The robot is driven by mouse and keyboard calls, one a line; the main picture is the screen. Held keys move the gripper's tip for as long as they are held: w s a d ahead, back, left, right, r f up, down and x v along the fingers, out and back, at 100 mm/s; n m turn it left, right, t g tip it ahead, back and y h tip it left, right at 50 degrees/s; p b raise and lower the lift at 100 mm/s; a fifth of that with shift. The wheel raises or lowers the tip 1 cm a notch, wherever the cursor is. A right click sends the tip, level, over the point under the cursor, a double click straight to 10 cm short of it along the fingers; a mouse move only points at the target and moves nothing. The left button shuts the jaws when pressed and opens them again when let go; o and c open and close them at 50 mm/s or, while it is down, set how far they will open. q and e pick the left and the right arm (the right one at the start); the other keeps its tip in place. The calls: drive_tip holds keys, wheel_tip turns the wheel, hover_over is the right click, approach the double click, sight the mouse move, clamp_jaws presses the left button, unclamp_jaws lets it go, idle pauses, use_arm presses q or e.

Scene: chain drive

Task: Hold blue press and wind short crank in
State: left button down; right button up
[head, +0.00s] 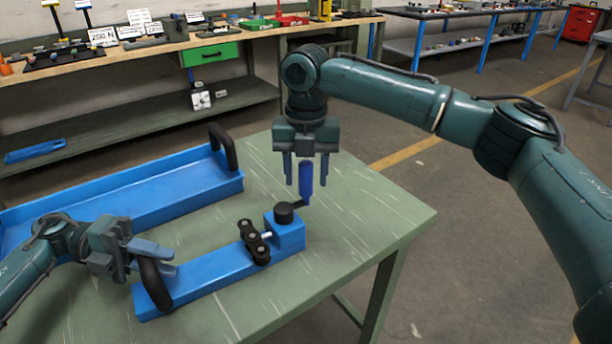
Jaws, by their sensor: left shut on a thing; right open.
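The blue press (215,275) is a flat blue bar on the green table, with a raised block at its right end and a black loop handle (150,283) at its left end. My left gripper (152,256) is shut on that loop handle. A short black chain (253,242) stands beside the block. The short crank has a black hub (284,211) on the block and an upright blue grip (306,182) at the end of its arm. My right gripper (306,170) points down, open, with one finger on each side of the grip and gaps visible.
A larger blue tray (135,200) with a black handle (222,147) lies behind the press on the green table (385,215). The table's right part is clear. A workbench (160,50) with small items stands behind.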

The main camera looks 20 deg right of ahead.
drive_tip(key=shift+f, duration=0.6)
drive_tip(key=c, duration=1)
drive_tip(key=shift+s, duration=0.1)
